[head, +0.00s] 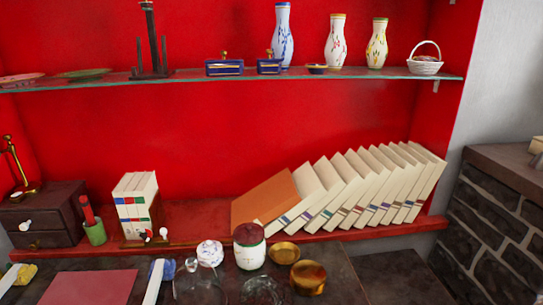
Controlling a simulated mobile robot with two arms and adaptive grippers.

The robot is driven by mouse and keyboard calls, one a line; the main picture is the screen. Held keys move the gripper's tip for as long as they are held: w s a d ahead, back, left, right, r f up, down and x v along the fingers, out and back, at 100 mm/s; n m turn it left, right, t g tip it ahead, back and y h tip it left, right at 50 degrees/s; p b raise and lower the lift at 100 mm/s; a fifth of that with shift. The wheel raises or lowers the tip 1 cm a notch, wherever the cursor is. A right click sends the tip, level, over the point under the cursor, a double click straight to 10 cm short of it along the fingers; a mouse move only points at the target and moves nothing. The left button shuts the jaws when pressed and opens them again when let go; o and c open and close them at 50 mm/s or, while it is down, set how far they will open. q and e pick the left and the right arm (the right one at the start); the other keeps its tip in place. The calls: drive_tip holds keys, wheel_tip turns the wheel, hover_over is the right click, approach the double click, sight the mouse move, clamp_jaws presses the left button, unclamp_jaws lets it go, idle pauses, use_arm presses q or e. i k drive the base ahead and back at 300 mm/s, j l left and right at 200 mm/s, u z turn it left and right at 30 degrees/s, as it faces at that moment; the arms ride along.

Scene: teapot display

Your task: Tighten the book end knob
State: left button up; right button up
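A small wooden book end (132,243) stands on the lower red shelf, left of the middle. It holds a few upright pale books (136,205) with red, green and blue bands. A small white knob (164,233) shows at its front right, with a red and white part beside it. The picture is too small to tell how tight the knob is. Neither of my grippers shows in the head view.
Leaning books (375,182) fill the shelf's right side. A green cup (95,233) and dark drawer box (45,212) stand left. Jars (249,252), brass bowls (308,277) and clear glassware crowd the front table. A glass shelf (180,76) with vases runs above.

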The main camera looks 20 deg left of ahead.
sight(144, 236)
drive_tip(key=u, duration=1.45)
